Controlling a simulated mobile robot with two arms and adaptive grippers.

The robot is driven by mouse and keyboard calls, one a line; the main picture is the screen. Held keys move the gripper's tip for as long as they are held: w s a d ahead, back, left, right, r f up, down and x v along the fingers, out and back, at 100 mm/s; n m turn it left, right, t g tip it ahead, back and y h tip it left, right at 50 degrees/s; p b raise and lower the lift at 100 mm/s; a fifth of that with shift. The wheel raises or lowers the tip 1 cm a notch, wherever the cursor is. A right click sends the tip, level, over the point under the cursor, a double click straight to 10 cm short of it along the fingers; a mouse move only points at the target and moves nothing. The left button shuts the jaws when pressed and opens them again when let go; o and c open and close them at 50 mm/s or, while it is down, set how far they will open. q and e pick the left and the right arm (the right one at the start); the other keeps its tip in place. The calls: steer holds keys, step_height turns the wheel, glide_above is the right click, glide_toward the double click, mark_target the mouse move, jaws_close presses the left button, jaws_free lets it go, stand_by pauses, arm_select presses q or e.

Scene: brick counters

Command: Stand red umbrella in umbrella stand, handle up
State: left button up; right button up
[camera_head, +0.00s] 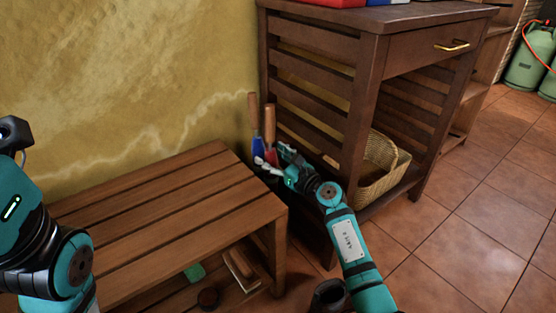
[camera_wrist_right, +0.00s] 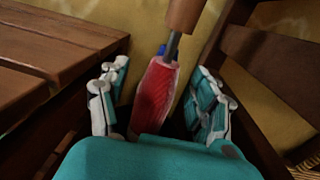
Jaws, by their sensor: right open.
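The red umbrella (camera_head: 271,151) stands nearly upright, wooden handle up, in the gap between the slatted bench and the dark cabinet. In the right wrist view its red folded canopy (camera_wrist_right: 157,90) lies between the fingers, with the metal shaft and handle above. My right gripper (camera_head: 273,159) is open, with one finger on each side of the canopy and visible gaps. A blue umbrella (camera_head: 257,146) stands beside the red one, also handle up. The stand and the lower ends of the umbrellas are mostly hidden behind my gripper. My left arm shows at the left edge, but its gripper is out of view.
The wooden bench (camera_head: 150,215) fills the lower left, with small items on its lower shelf. The dark cabinet (camera_head: 325,70) stands close on the right, with a wicker basket (camera_head: 385,170) on its low shelf. Tiled floor (camera_head: 460,240) is open at the right.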

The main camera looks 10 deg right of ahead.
steer(key=v, duration=1.2)
stand_by(0.6)
